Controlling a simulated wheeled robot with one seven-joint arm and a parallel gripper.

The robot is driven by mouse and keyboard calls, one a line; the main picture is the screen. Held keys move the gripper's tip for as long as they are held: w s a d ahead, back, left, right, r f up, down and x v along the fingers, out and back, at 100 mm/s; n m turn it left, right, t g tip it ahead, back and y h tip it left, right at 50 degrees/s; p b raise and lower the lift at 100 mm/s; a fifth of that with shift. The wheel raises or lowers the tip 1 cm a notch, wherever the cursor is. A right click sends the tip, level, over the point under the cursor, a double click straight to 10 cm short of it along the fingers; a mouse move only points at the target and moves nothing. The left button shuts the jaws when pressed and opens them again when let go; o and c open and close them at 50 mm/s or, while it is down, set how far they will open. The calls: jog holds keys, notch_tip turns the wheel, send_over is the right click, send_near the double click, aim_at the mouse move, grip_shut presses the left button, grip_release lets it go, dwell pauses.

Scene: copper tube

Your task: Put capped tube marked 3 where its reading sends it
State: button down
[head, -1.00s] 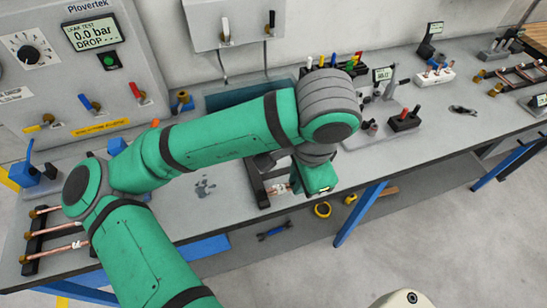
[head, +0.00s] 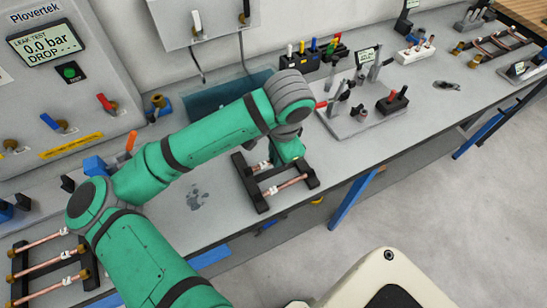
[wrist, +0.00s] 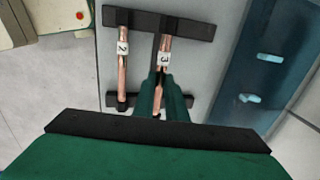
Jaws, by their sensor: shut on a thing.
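The copper tube marked 3 (wrist: 164,60) carries a white label. My gripper (wrist: 162,97) is shut around its middle in the wrist view. The tube's far end is over one black bar of the rack (wrist: 190,22); I cannot tell whether it rests there or is slightly raised. The copper tube marked 2 (wrist: 122,72) lies beside it across both bars. In the head view my gripper (head: 284,160) is at the back of the black rack (head: 243,180), with tube 2 (head: 285,185) in front. My gripper hides part of tube 3 there.
The leak tester's screen (head: 45,44) reads 0.0 bar, DROP with dashes. A rack with several copper tubes (head: 45,260) is at the left. A grey fixture plate (head: 350,122) stands right of the black rack, and a blue-green basin (head: 205,98) lies behind.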

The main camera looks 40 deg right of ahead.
jog(key=shift+w+f, duration=0.25)
jog(key=shift+f, duration=1.45)
jog(key=shift+s+f, duration=0.1)
jog(key=c, duration=1.8)
grip_release()
